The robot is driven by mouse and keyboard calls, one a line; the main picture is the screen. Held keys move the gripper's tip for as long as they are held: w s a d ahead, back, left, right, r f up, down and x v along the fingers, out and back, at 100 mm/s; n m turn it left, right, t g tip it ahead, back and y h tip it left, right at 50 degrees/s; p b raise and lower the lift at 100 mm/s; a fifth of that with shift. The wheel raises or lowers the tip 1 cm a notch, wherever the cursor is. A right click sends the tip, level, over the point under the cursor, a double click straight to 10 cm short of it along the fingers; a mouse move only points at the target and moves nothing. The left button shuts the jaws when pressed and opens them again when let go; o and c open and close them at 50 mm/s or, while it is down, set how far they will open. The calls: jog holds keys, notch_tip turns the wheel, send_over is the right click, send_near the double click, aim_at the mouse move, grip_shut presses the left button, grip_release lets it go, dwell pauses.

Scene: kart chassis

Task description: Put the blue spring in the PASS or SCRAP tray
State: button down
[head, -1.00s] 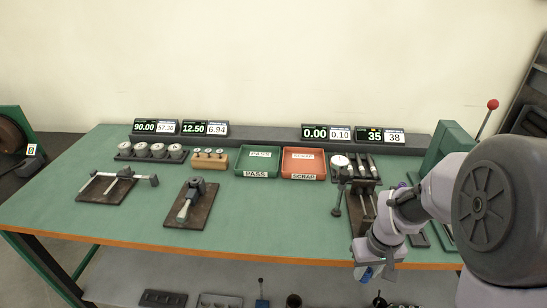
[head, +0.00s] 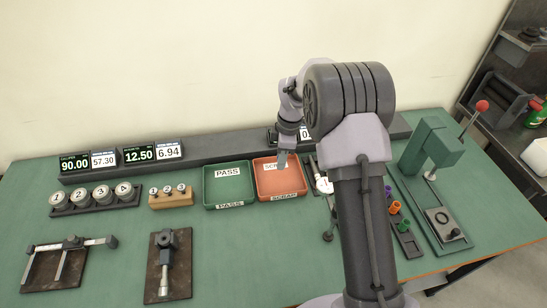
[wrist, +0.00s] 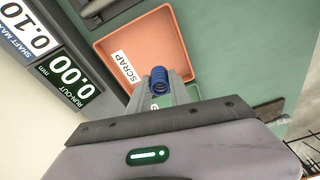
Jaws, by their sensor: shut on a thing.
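The blue spring (wrist: 159,79) is between the fingertips of my gripper (wrist: 162,88) in the wrist view. My gripper (head: 283,164) is shut on it. In the head view the gripper points down over the orange SCRAP tray (head: 291,181), and the spring cannot be made out there. The SCRAP tray (wrist: 181,57) lies beyond the spring in the wrist view, and its visible floor is empty. The spring's height above the tray floor is hard to tell. The green PASS tray (head: 229,190) stands just left of the SCRAP tray and looks empty.
A grey ledge with gauge displays (head: 75,163) runs behind the trays. A wooden block with weights (head: 171,197) stands left of PASS. Coloured springs sit in a dark rack (head: 404,236) at the right, beside a green press (head: 431,147). My arm hides part of the bench.

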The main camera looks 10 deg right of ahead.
aim_at(279, 185)
jog(key=f+b, duration=0.1)
jog(key=f, duration=0.2)
jog(key=f+b, duration=0.1)
jog(key=f, duration=0.2)
jog(key=f+b, duration=0.1)
jog(key=f, duration=0.3)
jog(key=shift+s, duration=0.25)
jog(key=c, duration=1.2)
grip_release()
